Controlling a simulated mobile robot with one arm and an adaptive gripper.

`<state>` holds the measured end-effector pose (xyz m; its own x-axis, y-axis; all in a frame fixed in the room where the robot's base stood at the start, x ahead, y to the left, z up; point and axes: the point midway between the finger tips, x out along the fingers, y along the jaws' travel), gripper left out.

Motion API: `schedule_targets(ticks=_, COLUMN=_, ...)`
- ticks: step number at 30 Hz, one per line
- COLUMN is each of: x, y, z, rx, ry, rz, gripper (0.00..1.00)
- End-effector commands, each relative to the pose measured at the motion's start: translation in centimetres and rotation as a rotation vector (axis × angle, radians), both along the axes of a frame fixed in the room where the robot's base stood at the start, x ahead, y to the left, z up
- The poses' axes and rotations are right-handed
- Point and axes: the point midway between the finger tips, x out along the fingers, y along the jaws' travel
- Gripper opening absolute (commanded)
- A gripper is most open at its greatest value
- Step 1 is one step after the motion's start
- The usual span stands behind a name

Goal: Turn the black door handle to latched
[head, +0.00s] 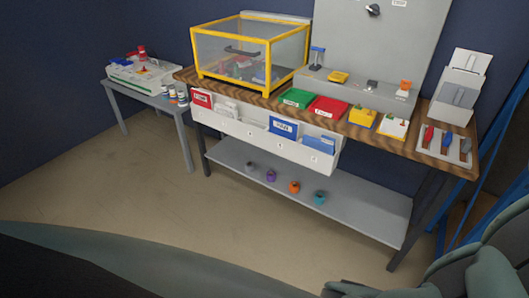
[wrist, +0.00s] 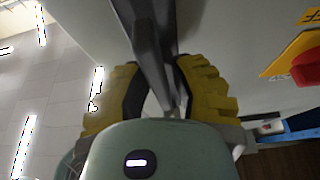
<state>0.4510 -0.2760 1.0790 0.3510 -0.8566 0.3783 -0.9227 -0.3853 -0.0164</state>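In the wrist view, a long dark grey to black handle-like bar (wrist: 148,40) runs from the top edge down between the two fingers of my gripper (wrist: 158,75). It lies in front of a pale grey surface. The yellow, ridged fingers with black inner faces stand apart, one on each side of the bar. A small light gap shows beside the bar low between the fingers. Whether both fingers press on the bar cannot be told. In the head view neither my gripper nor this handle can be made out.
A red and yellow part (wrist: 305,65) sits right of my gripper in the wrist view. In the head view, a wooden workbench (head: 430,150) carries a yellow-framed clear box (head: 232,60), bins and tools. A side table (head: 150,95) stands left. The floor (head: 120,185) before them is clear.

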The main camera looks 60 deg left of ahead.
Motion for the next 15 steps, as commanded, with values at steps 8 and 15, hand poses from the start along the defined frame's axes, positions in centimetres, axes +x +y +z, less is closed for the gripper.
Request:
schedule_targets(ticks=8, x=-0.06, y=-0.02, z=0.09, rx=-0.003, ry=0.000, rz=-0.003, gripper=0.42)
schedule_targets(ticks=15, x=-0.07, y=-0.01, z=0.12, rx=-0.004, ry=-0.001, rz=-0.003, gripper=0.42)
